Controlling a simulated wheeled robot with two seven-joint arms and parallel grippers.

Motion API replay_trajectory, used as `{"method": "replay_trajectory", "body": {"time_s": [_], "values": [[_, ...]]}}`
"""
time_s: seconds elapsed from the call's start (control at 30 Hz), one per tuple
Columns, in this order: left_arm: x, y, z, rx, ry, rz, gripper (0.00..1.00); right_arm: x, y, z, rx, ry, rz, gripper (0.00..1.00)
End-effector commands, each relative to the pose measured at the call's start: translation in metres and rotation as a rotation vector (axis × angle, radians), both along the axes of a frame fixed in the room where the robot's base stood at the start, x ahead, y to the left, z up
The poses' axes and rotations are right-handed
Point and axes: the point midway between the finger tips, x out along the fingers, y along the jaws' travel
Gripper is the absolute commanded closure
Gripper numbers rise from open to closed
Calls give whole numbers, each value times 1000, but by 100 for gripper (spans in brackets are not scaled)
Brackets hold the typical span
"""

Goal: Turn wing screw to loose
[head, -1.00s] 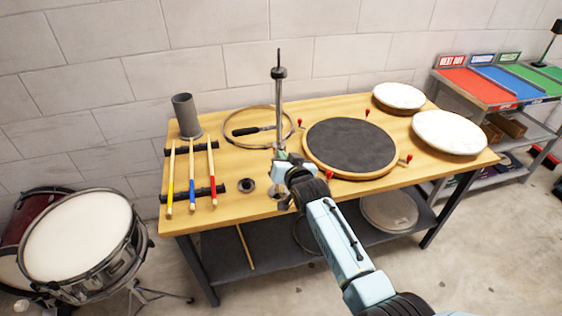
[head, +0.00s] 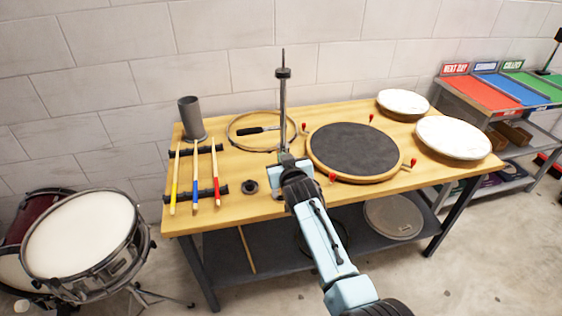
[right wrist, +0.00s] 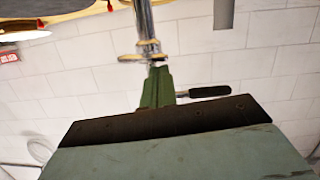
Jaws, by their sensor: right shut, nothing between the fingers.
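A thin metal stand rod (head: 283,105) rises from the front middle of the bench (head: 240,205), with a dark collar near its top. It also shows in the right wrist view (right wrist: 144,18), ending in a flanged metal fitting (right wrist: 147,53) with brass-coloured edges. This fitting may carry the wing screw, but I cannot make out its wings clearly. My right gripper (head: 286,159) is at the lower part of the rod. In the right wrist view its green fingers (right wrist: 158,88) are shut and empty, with their tips close to the fitting; contact cannot be told. My left gripper is out of view.
A black drumhead in a wooden hoop (head: 353,150) with red-tipped pegs lies close right of the stand. A hoop with a black-handled tool (head: 257,130) lies behind, drumsticks (head: 195,175) at left, and a small dark ring (head: 249,186) near the front edge.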

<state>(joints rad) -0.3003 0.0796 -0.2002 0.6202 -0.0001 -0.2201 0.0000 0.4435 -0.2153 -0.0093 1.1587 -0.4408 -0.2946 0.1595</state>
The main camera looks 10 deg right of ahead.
Motion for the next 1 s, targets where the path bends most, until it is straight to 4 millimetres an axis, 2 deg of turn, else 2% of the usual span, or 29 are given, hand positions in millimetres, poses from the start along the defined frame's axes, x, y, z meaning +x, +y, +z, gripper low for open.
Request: {"method": "replay_trajectory", "body": {"time_s": [1.0], "values": [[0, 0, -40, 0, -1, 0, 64, -1, 1, -12, -378, -12, -10, 100]]}}
